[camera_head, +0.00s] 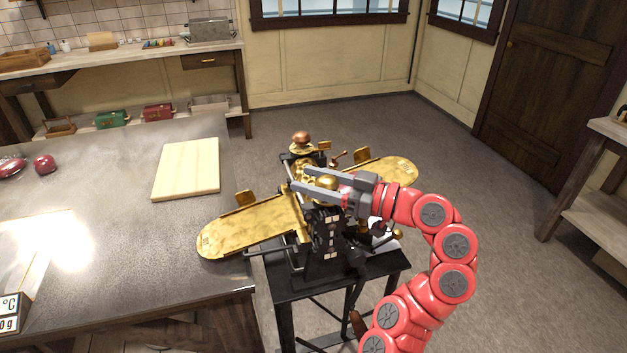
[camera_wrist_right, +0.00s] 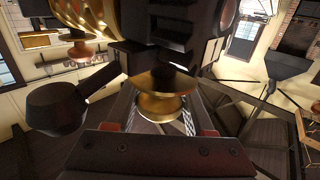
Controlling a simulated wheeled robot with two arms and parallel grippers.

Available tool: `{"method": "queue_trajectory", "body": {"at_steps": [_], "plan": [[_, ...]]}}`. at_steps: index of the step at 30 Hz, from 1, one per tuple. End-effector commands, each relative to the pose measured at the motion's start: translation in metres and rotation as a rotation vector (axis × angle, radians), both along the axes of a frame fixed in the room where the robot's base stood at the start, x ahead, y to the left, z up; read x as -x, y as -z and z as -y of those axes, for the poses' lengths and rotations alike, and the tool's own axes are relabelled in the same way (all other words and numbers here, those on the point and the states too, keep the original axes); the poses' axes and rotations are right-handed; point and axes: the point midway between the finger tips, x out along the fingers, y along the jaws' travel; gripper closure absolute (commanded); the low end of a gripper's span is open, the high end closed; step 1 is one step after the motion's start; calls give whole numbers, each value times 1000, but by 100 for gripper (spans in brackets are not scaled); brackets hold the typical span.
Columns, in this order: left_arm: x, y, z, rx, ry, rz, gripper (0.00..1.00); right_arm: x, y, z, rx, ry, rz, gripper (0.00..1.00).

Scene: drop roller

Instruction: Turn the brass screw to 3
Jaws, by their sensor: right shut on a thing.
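The drop roller machine (camera_head: 323,235) has a black body, brass plates and brass knobs, and stands on a black stand. My right gripper (camera_head: 299,178) reaches in from the right at the top of the machine. Its jaws are shut on the round, flanged brass screw (camera_wrist_right: 160,103), which sits between the fingers in the right wrist view. In the head view a brass knob (camera_head: 325,183) shows between the grey fingers. The screw's number marks cannot be read in either view. My left gripper is not in view.
A long brass tray (camera_head: 250,228) extends left over the worktop, and another (camera_head: 388,170) extends right. A copper-coloured knob (camera_head: 301,137) rises behind the gripper. A wooden board (camera_head: 187,169) lies on the dark worktop (camera_head: 120,225). A black handle (camera_wrist_right: 57,108) is close at left in the wrist view.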

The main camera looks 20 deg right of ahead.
Motion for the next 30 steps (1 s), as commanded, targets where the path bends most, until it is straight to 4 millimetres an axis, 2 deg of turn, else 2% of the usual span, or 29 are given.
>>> {"method": "queue_trajectory", "body": {"at_steps": [3, 4, 8, 9, 23, 26, 30], "plan": [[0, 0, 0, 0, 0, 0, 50, 0, -1, -1, 0, -2, 1, 100], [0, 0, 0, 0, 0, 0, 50, 0, -1, -1, -1, -1, 2, 43], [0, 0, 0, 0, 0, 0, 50, 0, -1, -1, -1, -1, 2, 20], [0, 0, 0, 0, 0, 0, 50, 0, -1, 0, 0, -1, 1, 17], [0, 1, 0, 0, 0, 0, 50, 1, 0, 3, 1, 2, 2, 17], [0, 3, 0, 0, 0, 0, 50, 7, 0, 12, 1, 5, 3, 17], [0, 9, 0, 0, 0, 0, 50, 25, 2, 35, 3, 9, 2, 17]]}}
